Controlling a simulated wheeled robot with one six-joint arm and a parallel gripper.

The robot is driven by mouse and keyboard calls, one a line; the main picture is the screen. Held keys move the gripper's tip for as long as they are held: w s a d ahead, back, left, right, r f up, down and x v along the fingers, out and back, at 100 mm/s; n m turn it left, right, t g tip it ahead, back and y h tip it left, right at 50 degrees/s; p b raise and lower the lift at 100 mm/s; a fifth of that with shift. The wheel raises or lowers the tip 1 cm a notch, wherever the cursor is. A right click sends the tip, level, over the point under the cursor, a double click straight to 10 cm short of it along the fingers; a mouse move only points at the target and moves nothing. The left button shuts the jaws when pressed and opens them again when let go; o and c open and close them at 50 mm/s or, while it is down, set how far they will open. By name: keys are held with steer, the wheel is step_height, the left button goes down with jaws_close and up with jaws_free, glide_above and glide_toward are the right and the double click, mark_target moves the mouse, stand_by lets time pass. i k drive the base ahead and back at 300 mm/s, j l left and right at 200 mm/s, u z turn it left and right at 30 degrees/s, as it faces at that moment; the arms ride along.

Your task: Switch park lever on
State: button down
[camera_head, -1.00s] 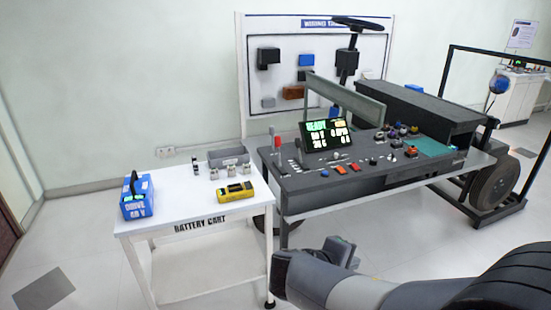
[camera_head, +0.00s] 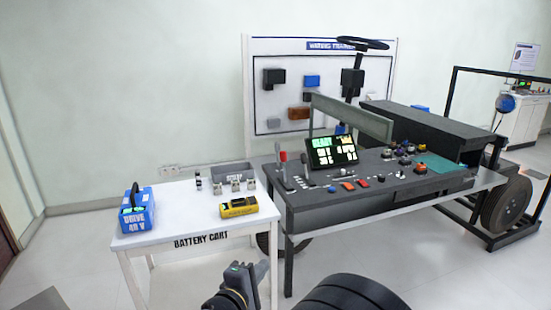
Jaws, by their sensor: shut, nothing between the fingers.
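A lever with a red top (camera_head: 283,157) stands upright at the left end of the dark console (camera_head: 335,207). It looks like the park lever, but no label on it can be read. A small lit display (camera_head: 332,151) with green and yellow text stands on the console, right of the lever. My gripper (camera_head: 242,276) is at the bottom of the picture, in front of the battery cart. It is shut and empty, well short of the console and apart from the lever.
A white battery cart (camera_head: 137,239) stands left of the console. On it are a blue battery (camera_head: 137,216), a yellow meter (camera_head: 238,207) and a grey bin (camera_head: 231,172). A steering wheel (camera_head: 362,43) rises behind the console. A black frame with a wheel (camera_head: 506,203) stands at right.

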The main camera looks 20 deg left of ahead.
mark_target(284, 157)
steer(key=i+j+z, duration=0.1)
steer(key=i+j, duration=0.7)
steer(key=i+j+z, duration=0.15)
steer(key=i+j, duration=0.25)
steer(key=j, duration=0.2)
steer(key=i+j, duration=0.35)
steer(key=j, duration=0.15)
steer(key=z, duration=0.05)
